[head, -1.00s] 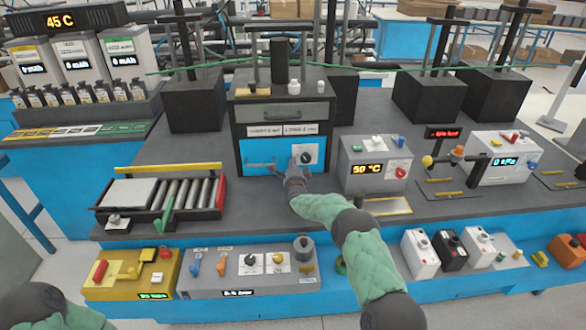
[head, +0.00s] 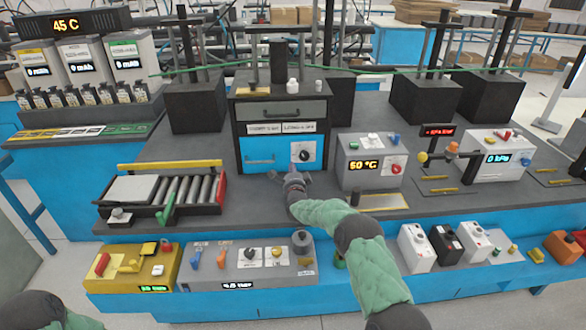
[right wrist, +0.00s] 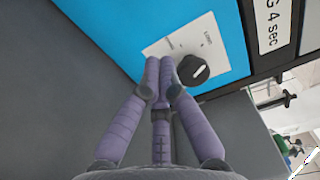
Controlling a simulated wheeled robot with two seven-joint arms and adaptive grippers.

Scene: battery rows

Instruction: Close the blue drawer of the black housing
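The black housing (head: 235,133) stands on the dark bench in the middle of the head view. Its blue drawer (head: 262,158) is the low front panel, with a light handle at left and a white plate with a black knob (head: 304,155) at right. The blue front looks flush, or nearly so, with the housing. My right gripper (head: 289,174) is just in front of the drawer's lower edge. In the right wrist view its fingertips (right wrist: 160,62) are together, empty, beside the knob (right wrist: 193,70); contact cannot be told. My left gripper is out of view.
A grey drawer (head: 281,112) sits above the blue one. A 50 °C box (head: 369,163) stands close at right, a roller tray (head: 165,190) at left. Control boxes (head: 250,265) line the lower front ledge. Bench between housing and ledge is mostly clear.

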